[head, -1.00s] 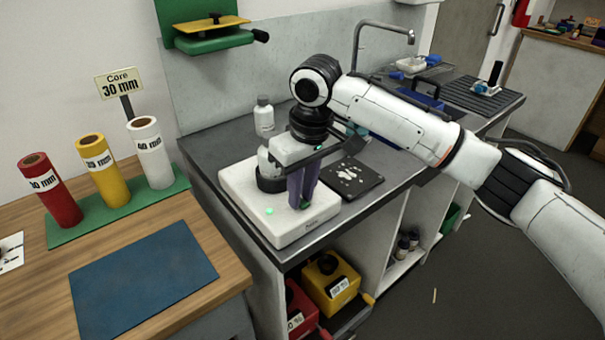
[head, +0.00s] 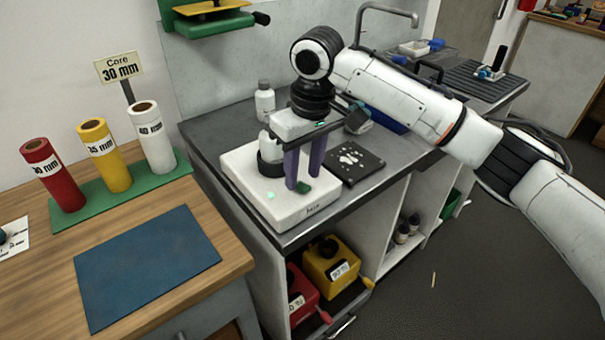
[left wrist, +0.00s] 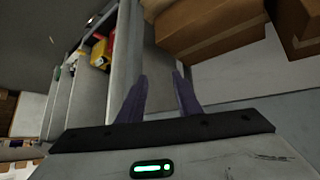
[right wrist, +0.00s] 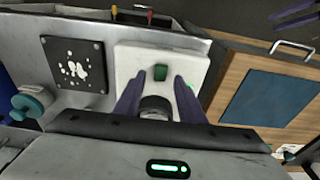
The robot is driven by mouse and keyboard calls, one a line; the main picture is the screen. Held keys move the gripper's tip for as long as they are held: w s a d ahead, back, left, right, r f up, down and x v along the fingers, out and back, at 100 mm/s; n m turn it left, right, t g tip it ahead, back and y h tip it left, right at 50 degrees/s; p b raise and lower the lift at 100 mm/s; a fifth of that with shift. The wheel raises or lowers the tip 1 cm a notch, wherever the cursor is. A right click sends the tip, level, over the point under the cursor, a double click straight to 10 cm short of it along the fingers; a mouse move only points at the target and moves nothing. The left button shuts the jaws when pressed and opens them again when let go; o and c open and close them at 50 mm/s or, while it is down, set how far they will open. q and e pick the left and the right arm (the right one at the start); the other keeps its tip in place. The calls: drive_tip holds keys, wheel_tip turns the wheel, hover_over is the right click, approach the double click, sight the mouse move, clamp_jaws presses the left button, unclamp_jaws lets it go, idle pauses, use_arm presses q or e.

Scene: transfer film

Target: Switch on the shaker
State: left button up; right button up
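The shaker (head: 240,168) is a white box on the grey counter, with a bottle (head: 270,148) in its black holder. Its green switch (head: 304,187) is on the front part of the top and also shows in the right wrist view (right wrist: 160,73). A small green light (head: 271,196) glows on its left front corner. My right gripper (head: 304,183) is above the shaker, fingers pointing down, open and empty, with the switch just beyond the fingertips in the right wrist view (right wrist: 157,84). My left gripper (left wrist: 160,76) is open and empty, away from the shaker; the head view does not show it.
A white bottle (head: 264,103) stands behind the shaker. A black plate with white pieces (head: 352,162) lies to its right. Red, yellow and white rolls (head: 103,155) stand on the wooden table at left, near a blue mat (head: 147,265). Yellow and red boxes (head: 330,262) sit below.

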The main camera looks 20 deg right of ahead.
sight(307, 189)
wheel_tip(307, 189, up, 9)
drive_tip(key=s, duration=0.1)
drive_tip(key=shift+d, duration=0.2)
drive_tip(key=shift+s+f, duration=0.1)
drive_tip(key=shift+f, duration=0.05)
